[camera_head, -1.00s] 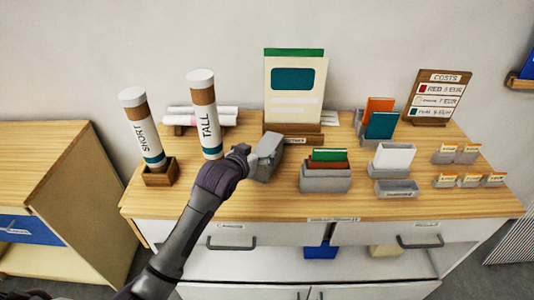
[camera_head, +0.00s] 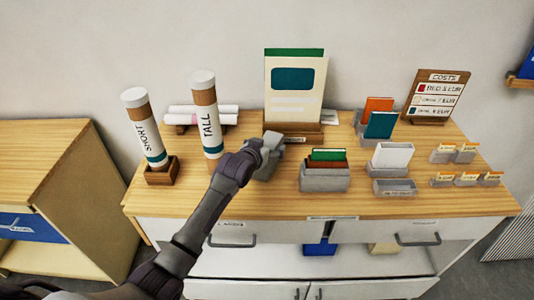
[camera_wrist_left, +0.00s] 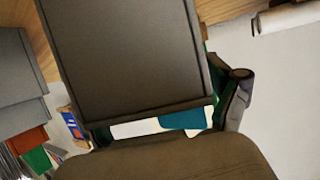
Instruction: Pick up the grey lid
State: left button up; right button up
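The grey lid (camera_head: 270,148) appears at the hand of my left arm, near the middle of the tabletop, in front of the tall display stand. A grey body shows just below it, and I cannot tell where one ends. In the left wrist view a large grey panel with a raised rim (camera_wrist_left: 125,55), which looks like the lid, fills the upper middle, very close. My left gripper (camera_head: 255,150) is right at it; a dark finger shows beside the panel's lower right edge. The panel hides much of the fingers, so their closure on it is unclear. My right gripper is out of view.
On the tabletop (camera_head: 290,205) a grey card box (camera_head: 325,178) stands close to the right. The display stand (camera_head: 292,130) is behind. The tubes marked SHORT (camera_head: 145,130) and TALL (camera_head: 205,115) stand to the left. Small grey trays (camera_head: 394,188) are farther right.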

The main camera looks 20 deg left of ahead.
pick_arm(q)
jog(key=c, duration=1.1)
jog(key=shift+c, duration=0.2)
